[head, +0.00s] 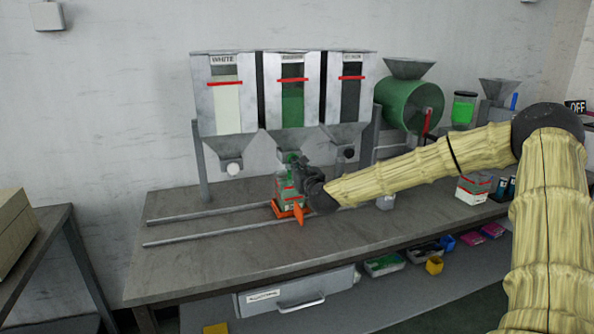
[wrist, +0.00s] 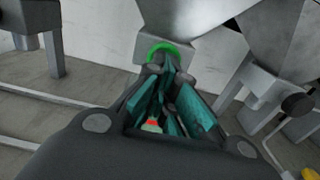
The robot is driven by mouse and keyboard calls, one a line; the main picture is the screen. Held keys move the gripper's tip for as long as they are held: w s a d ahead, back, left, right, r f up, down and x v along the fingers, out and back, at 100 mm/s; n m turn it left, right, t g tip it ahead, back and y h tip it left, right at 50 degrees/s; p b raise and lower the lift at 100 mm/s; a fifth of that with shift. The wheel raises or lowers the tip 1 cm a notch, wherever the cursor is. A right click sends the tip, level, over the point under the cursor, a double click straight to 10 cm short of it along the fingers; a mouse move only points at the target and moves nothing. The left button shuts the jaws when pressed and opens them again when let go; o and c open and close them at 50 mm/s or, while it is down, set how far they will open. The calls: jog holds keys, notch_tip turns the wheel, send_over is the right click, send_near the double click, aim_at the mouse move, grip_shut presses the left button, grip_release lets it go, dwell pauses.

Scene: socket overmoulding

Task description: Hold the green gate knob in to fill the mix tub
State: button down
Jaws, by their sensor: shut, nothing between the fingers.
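The green gate knob (wrist: 158,46) shows in the wrist view as a green rim just beyond my fingertips, on the spout of the middle hopper (head: 292,98). My gripper (wrist: 170,68) is shut and empty, its tips in front of the knob and covering its middle. I cannot tell whether they touch it or how far in it is. In the head view my gripper (head: 296,168) is at that spout. The mix tub (head: 287,190), clear with red marks and green inside, stands below on an orange carriage (head: 288,209). My gripper partly hides the tub.
The white hopper (head: 225,100) with a white knob (head: 233,169) is on the left. The dark hopper (head: 349,100) with a black knob (head: 349,153) is on the right. Two rails (head: 200,232) run along the bench. A green drum (head: 410,105) stands at the right.

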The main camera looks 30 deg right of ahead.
jog(key=shift+r, duration=0.15)
dwell(0.6)
jog(key=b+v, duration=0.1)
jog(key=v, duration=1.3)
jog(key=shift+b, duration=0.3)
dwell(0.8)
jog(key=n+p, duration=0.3)
jog(key=n, duration=0.3)
jog(key=s+n+p, duration=0.1)
jog(key=n+p, duration=0.3)
jog(key=n, duration=0.2)
jog(key=s+r+n+p, duration=0.1)
jog(key=n+p, duration=0.2)
jog(key=n, duration=0.3)
jog(key=shift+d+r, duration=0.1)
jog(key=shift+d, duration=0.3)
